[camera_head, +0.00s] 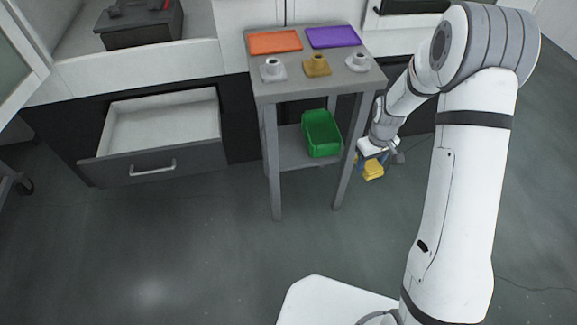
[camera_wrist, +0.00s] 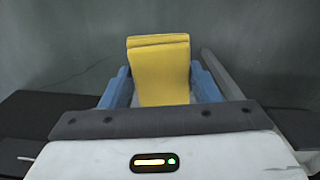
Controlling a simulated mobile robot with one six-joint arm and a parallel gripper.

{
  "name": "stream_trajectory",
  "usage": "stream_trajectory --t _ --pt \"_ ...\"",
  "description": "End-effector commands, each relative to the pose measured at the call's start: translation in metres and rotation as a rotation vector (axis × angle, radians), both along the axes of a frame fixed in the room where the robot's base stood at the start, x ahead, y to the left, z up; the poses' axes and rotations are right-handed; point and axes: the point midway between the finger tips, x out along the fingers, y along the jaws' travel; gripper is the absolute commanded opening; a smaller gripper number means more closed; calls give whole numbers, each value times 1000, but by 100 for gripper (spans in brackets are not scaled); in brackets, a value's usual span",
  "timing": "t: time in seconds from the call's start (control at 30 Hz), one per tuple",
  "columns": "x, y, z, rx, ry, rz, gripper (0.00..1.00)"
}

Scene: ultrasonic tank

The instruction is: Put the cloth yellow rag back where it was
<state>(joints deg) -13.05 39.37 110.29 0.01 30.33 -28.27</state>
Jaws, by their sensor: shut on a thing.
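The yellow rag (camera_wrist: 160,70) is a folded cloth held between the two blue fingers of my gripper (camera_wrist: 160,88) in the wrist view. In the head view the rag (camera_head: 373,170) hangs below my gripper (camera_head: 372,156), above the floor and just right of the grey table's right legs. The gripper is shut on the rag. The rag's lower part is hidden by the gripper body in the wrist view.
An open, empty drawer (camera_head: 160,125) juts out at left. The floor in front is clear.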

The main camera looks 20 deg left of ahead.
Motion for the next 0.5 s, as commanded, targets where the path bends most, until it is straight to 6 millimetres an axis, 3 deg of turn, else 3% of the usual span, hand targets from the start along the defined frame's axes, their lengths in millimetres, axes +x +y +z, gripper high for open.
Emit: stream_trajectory --t 0.03,0.1,0.3,0.5 --pt "2 22 -36 0 0 121 34" --pt "4 49 -60 0 1 289 34" --pt "2 127 -128 1 2 764 34" --pt "-10 192 -180 1 0 1157 34"
